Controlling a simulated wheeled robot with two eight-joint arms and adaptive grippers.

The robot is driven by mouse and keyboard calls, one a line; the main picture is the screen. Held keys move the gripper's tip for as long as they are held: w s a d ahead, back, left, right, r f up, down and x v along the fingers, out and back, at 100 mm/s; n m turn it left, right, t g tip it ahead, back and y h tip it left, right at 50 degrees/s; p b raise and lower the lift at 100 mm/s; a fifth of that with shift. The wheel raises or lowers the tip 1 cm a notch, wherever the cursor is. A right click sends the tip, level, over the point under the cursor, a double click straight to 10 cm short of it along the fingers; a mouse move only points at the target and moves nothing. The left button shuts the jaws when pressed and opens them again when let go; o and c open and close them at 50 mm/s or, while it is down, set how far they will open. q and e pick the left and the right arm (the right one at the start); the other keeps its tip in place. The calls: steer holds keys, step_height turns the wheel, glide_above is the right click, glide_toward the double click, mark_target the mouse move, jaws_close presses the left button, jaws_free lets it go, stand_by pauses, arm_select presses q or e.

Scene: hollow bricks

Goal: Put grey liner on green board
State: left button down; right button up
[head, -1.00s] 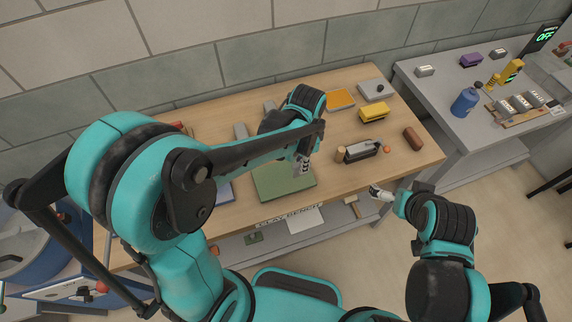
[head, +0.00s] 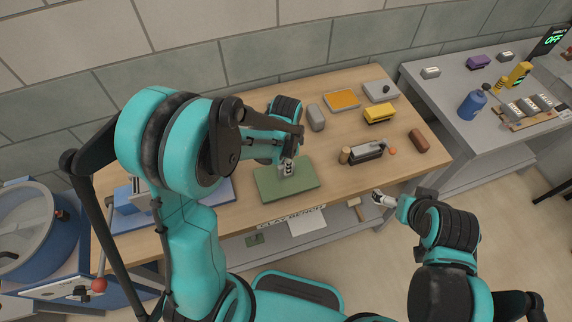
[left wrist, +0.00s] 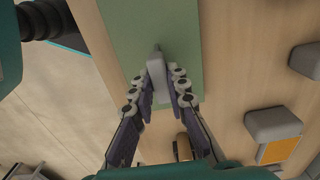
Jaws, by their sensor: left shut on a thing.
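A light grey block (left wrist: 157,75), which looks like the grey liner, is between the fingers of my left gripper (left wrist: 158,95) in the left wrist view. The gripper is shut on it. The green board (left wrist: 150,20) lies beneath and beyond it; I cannot tell whether the block touches the board. In the head view, my left gripper (head: 287,168) is over the far part of the green board (head: 285,187), and the block is hard to make out. My right gripper (head: 384,198) is off the table's front edge, too small to tell its opening.
A grey block (head: 316,117) stands near the orange tray (head: 341,101). A yellow block (head: 379,114), a dark holder with a tool (head: 366,152) and a brown brick (head: 418,140) occupy the right side. Another grey block (left wrist: 305,60) shows in the left wrist view.

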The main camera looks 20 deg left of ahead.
arm_select(q)
steer(key=shift+f, duration=0.15)
steer(key=c, duration=1.5)
jaws_free()
steer(key=shift+r, duration=0.2)
step_height(320, 180, up, 12)
steer(key=f+p, duration=0.1)
steer(key=p, duration=0.2)
steer(key=s+a+r+n+t, duration=0.1)
steer(key=s+r+n+t, duration=0.1)
steer(key=s+n, duration=0.1)
steer(key=s+a+r+n+t, duration=0.1)
steer(key=s+r+n+t, duration=0.1)
steer(key=s+r+n, duration=0.1)
steer(key=s+a+r+n+t, duration=0.2)
steer(key=s+n+t, duration=0.1)
steer(key=s+n, duration=0.2)
steer(key=shift+r, duration=0.15)
